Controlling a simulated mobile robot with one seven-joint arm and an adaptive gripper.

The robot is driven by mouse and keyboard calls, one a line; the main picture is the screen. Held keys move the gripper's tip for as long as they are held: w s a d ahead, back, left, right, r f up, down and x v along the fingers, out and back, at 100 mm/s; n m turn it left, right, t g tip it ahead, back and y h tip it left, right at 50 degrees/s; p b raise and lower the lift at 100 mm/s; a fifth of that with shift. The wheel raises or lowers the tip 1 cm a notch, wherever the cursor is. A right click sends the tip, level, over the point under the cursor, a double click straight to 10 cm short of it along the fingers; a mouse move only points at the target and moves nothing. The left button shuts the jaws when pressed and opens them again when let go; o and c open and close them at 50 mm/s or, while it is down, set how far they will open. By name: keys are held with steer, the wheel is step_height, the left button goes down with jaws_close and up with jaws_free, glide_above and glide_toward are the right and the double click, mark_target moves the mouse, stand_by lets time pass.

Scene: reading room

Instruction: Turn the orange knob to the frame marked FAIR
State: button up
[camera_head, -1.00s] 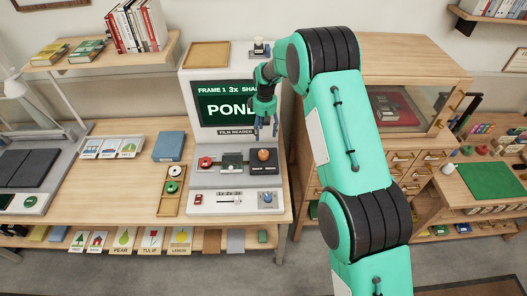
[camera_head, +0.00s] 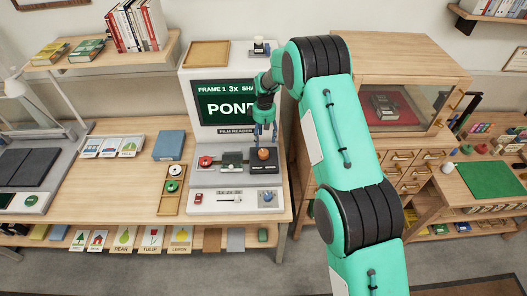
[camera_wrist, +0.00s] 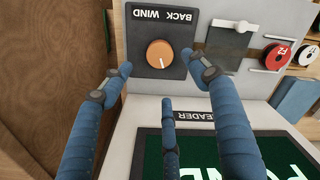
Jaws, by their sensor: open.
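The orange knob (camera_head: 263,154) sits on a black plate (camera_head: 265,167) at the right of the film reader's deck. In the wrist view the round knob (camera_wrist: 160,54) has a pale pointer line, and the plate (camera_wrist: 142,31) reads BACK and WIND. My gripper (camera_head: 264,135) is open and just above and behind the knob in the head view. In the wrist view its blue fingers (camera_wrist: 165,80) are spread, with the knob between and beyond two of them, apparently untouched. The reader's screen (camera_head: 226,102) shows FRAME 1, 3x and part of the word POND.
Left of the knob are a film gate (camera_head: 232,160) and a red spool (camera_head: 206,161). In front are a slider (camera_head: 230,199) and a blue knob (camera_head: 267,197). Picture cards (camera_head: 123,240) stand on the lower shelf. A wooden cabinet (camera_head: 385,70) stands right of the reader.

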mark_target(263, 152)
step_height(263, 152, down, 10)
steer(key=shift+r+p, duration=0.1)
steer(key=shift+p, duration=0.2)
stand_by(0.3)
steer(key=c, duration=1.2)
steer(key=shift+o, duration=0.2)
steer(key=shift+m+b, duration=0.4)
steer(key=m+b, duration=0.2)
steer(key=m, duration=0.1)
steer(key=shift+m+b, duration=0.7)
steer(key=shift+m, duration=1.3)
